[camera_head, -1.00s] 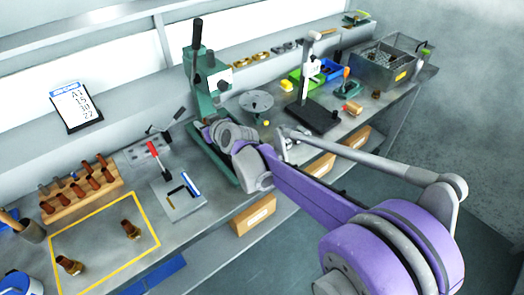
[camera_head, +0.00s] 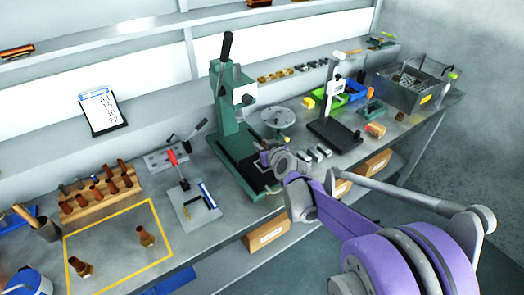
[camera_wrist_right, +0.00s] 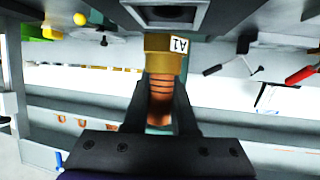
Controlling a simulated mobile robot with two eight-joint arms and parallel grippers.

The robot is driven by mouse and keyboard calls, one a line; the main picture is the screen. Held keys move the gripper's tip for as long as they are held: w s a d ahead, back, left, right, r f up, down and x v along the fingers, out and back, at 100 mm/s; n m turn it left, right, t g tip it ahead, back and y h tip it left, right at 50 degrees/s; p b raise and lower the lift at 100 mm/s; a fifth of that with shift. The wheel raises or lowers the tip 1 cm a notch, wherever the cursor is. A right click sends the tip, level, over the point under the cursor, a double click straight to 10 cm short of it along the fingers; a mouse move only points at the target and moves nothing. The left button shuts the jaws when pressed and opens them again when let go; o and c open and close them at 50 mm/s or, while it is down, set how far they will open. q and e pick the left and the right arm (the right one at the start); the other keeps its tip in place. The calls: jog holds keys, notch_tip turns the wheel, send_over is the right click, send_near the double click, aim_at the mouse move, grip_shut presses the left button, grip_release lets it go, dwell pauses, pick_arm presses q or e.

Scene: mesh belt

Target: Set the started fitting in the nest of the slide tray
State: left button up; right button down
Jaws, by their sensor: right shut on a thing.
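My right gripper (camera_head: 266,158) is over the front of the green press's base (camera_head: 230,158). In the right wrist view its two fingers (camera_wrist_right: 162,100) are shut on a fitting (camera_wrist_right: 160,52) with a copper-coloured ribbed body and a brass end with an A1 label. The brass end points towards a grey block with a dark square recess (camera_wrist_right: 172,14), which looks like the nest of the slide tray. The brass end is close to it; I cannot tell whether they touch. In the head view my wrist hides the fitting and most of the nest. My left gripper is not in view.
The green press column (camera_head: 232,100) stands just behind my right gripper. Two more fittings (camera_head: 80,266) (camera_head: 146,237) stand inside a yellow outline. A wooden rack (camera_head: 100,196), a plate with a red-handled lever (camera_head: 187,203) and a black-based stand (camera_head: 333,134) are on the bench.

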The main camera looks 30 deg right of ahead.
jog(key=shift+f, duration=0.95)
jog(key=c, duration=1.2)
grip_release()
jog(key=shift+f, duration=0.2)
jog(key=o, duration=0.5)
